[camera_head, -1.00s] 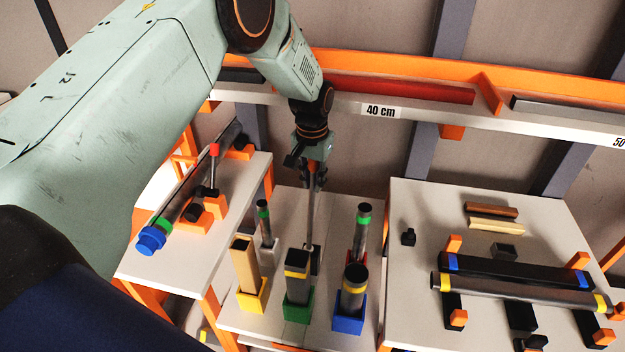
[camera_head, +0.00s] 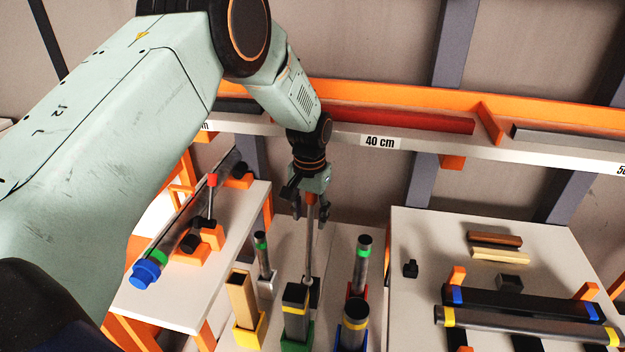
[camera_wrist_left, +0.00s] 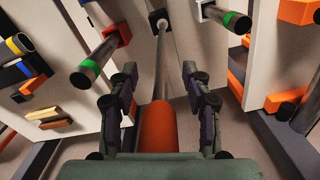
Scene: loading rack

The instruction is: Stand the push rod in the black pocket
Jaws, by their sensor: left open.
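The push rod (camera_head: 309,245) is a thin grey metal rod with an orange handle (camera_wrist_left: 157,125). It stands near upright on the middle table, with its lower end in the black pocket (camera_head: 314,290). In the left wrist view the rod runs away from the handle to the black pocket (camera_wrist_left: 158,20). My left gripper (camera_head: 311,212) is open around the top of the rod. In the left wrist view its fingers stand apart on both sides of the handle, with gaps. My right gripper is not in view.
Around the rod stand several tubes and bars in coloured pockets: yellow (camera_head: 249,333), green (camera_head: 296,338), blue (camera_head: 351,340) and red (camera_head: 355,292). A left table (camera_head: 170,310) and a right table (camera_head: 420,235) hold more parts. An orange rack (camera_head: 400,98) runs behind.

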